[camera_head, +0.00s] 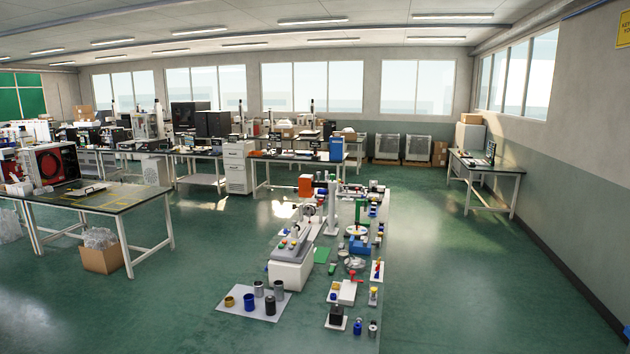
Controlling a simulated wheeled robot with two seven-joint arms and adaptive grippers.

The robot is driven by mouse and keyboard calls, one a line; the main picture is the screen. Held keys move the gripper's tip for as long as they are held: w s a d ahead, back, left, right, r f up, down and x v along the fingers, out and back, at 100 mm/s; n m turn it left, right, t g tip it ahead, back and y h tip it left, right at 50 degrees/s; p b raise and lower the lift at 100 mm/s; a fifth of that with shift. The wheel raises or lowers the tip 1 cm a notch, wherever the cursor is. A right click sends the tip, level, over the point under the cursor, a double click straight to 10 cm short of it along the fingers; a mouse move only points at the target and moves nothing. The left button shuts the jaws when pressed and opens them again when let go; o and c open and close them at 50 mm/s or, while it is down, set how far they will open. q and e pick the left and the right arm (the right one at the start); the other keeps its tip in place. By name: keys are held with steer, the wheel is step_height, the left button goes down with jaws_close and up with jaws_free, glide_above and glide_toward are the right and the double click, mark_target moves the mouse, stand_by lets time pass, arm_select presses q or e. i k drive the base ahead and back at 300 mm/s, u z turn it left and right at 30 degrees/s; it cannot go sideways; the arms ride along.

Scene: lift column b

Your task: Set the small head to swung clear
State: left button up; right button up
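A small head that can swing is too small to single out at this distance. Among the crowded items in the middle, a white upright column (332,212) stands at the far part of the group. Just right of it is a green upright device (358,212) with blue parts near its foot. Which of these carries the small head, and how it is turned, I cannot tell. Neither of my grippers is in view.
A white machine with a slanted top (290,274) stands at the group's left. A pale board (236,318) holds several cups. An orange box (305,185) is at the back. A workbench (150,200) stands left. Open green floor (450,270) lies right.

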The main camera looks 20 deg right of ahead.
mark_target(329, 185)
steer(key=k, duration=1)
steer(key=z, duration=1.75)
steer(key=i, duration=4.5)
steer(key=u, duration=1.4)
steer(key=i, duration=1.55)
steer(key=u, duration=0.05)
